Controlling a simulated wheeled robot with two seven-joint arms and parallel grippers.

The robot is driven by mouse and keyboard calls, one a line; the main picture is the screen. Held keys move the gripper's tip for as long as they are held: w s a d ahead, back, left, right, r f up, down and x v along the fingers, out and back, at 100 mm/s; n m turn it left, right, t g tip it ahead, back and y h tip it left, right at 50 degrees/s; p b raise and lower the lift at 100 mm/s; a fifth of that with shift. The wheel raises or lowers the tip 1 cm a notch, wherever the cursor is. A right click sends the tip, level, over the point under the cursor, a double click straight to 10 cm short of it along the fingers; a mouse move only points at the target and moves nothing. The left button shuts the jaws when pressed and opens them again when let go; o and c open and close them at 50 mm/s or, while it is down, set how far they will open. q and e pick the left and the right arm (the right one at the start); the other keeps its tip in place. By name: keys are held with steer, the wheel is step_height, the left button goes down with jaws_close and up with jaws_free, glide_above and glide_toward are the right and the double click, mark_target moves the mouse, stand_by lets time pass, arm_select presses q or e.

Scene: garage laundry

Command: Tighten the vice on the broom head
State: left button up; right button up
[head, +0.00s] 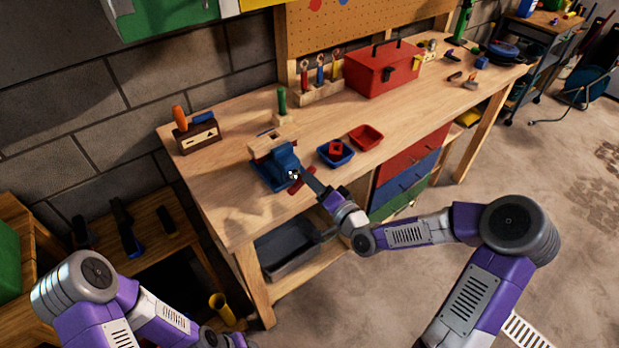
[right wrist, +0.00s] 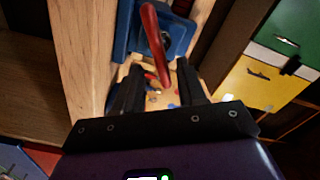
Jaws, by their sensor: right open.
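The blue vice (head: 277,170) stands at the front edge of the wooden workbench. A pale wooden block (head: 262,146), seemingly the broom head, sits at its jaws; I cannot tell how tightly it is held. The vice's red handle (head: 306,185) is on the front side, and it also shows in the right wrist view (right wrist: 151,35). My right gripper (head: 297,177) is at the handle. In the right wrist view its two dark fingers are apart, with the red handle's end between them. My left arm enters at the lower left, its gripper out of view.
On the workbench (head: 232,208) are a blue tray (head: 347,160) and a red tray (head: 375,137) right of the vice. A red toolbox (head: 370,83) and tool racks stand behind. A grey bin (head: 280,255) is on the shelf below.

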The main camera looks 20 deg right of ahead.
steer(key=v, duration=0.5)
steer(key=shift+p, duration=0.4)
